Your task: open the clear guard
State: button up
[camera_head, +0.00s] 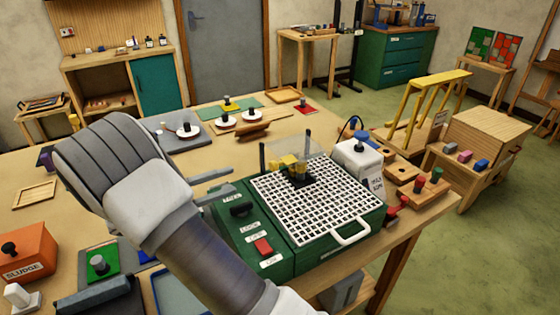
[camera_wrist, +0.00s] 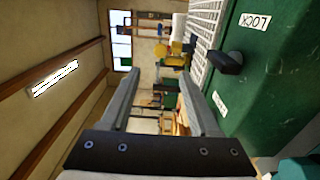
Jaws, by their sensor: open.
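The clear guard (camera_head: 276,154) is a see-through panel, hard to make out, standing at the far left part of the grinder's white grid top (camera_head: 320,205). Yellow pieces and a black grinding head (camera_head: 298,181) are beside it. The green grinder (camera_head: 300,256) has a black knob (camera_head: 241,208) near a LOCK label on its left side; the knob also shows in the wrist view (camera_wrist: 228,63). My gripper (camera_head: 232,182) is open and empty, left of the guard and near the knob, touching neither as far as I can tell. In the wrist view its fingers (camera_wrist: 155,88) are apart.
Wooden blocks with knobs (camera_head: 418,187) are at the right. An orange SLUDGE box (camera_head: 27,252) is at far left.

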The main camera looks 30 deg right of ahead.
aim_at(278, 165)
jog(key=d+p, duration=0.2)
jog(key=d, duration=1.4)
jog(key=shift+w+d, duration=0.2)
grip_shut()
dwell(0.6)
